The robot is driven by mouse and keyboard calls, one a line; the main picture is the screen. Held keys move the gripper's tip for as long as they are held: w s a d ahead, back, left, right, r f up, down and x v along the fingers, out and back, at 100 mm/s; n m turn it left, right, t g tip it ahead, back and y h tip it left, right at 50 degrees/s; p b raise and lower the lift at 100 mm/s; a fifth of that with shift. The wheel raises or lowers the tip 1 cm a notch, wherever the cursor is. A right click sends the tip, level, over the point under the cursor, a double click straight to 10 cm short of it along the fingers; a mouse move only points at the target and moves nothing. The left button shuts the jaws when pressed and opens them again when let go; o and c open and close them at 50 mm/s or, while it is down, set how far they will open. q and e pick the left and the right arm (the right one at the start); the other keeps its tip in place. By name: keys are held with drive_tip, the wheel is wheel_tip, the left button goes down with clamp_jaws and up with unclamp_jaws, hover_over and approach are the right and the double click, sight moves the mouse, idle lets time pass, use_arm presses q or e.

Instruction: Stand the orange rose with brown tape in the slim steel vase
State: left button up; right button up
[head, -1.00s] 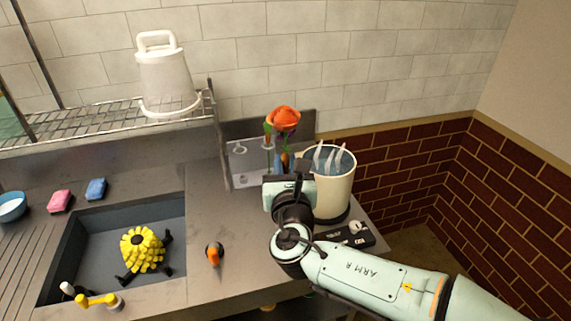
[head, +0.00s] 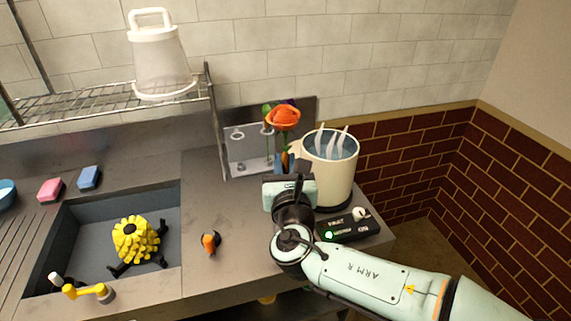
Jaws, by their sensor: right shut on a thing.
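The orange rose (head: 283,117) stands roughly upright above my right gripper (head: 289,178), its bloom in front of the steel back panel. My right gripper is shut on the rose's stem, though its fingers are largely hidden by my own wrist. A small brown-orange patch (head: 285,160) shows on the stem just above the gripper and may be the brown tape. I cannot make out the slim steel vase; it may be hidden behind my gripper and the rose. My left gripper is out of view.
A cream jug (head: 336,182) with white plume shapes stands close right of my gripper. A black device (head: 348,229) with a green light lies before it. The steel panel (head: 238,160) carries rings. Left are a sink (head: 83,224), a yellow object (head: 136,240) and an orange-black item (head: 211,243).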

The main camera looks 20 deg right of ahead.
drive_tip(key=shift+f, duration=0.1)
drive_tip(key=shift+f+b, duration=1.5)
drive_tip(key=o, duration=1.5)
drive_tip(key=shift+f, duration=0.1)
drive_tip(key=s, duration=0.3)
drive_tip(key=s+a, duration=0.1)
drive_tip(key=shift+s+f+b, duration=0.1)
drive_tip(key=shift+s+b, duration=0.3)
